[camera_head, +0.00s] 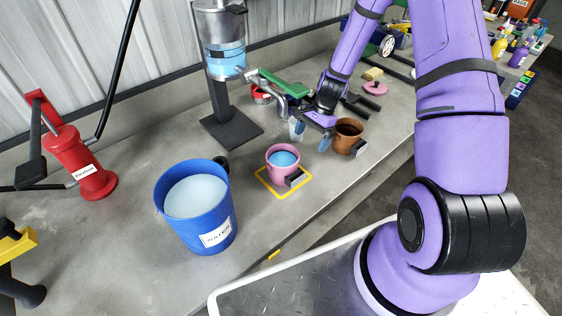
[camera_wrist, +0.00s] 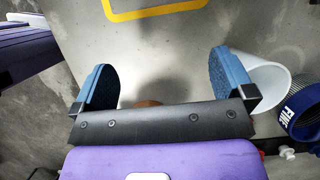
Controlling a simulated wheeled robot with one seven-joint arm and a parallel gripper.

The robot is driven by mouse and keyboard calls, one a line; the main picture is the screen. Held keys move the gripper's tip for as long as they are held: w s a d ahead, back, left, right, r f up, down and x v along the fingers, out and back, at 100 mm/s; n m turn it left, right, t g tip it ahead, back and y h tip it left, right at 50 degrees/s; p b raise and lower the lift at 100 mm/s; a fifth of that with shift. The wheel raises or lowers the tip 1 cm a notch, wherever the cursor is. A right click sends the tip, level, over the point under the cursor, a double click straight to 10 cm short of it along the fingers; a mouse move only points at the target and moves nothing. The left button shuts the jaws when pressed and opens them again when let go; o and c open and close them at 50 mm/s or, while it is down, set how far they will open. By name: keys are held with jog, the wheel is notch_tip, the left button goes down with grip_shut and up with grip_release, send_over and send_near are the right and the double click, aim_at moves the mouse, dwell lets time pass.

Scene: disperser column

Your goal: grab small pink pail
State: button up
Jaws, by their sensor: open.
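The small pink pail (camera_head: 282,173) stands upright on the bench inside a yellow square outline (camera_head: 262,186). It holds blue liquid, and a small dark block with a light face (camera_head: 295,178) is at its right side. My gripper (camera_head: 310,137) is open and empty, behind and slightly right of the pail, apart from it. Only the lower edge of the yellow outline (camera_wrist: 155,13) shows there; the pail is out of that view.
A brown pail (camera_head: 347,138) stands close right of my gripper. A large blue bucket (camera_head: 208,232) is left of the pink pail. A white cup (camera_wrist: 268,88) lies beside the right finger in the wrist view.

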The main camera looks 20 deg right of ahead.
send_over(283, 157)
jog(key=s+a, duration=0.1)
jog(key=s, duration=0.3)
jog(key=shift+w+a, duration=0.15)
jog(key=shift+w, duration=0.1)
jog(key=shift+a+f, duration=0.15)
jog(key=shift+f, duration=0.4)
jog(key=c, duration=1)
jog(key=shift+r, duration=0.15)
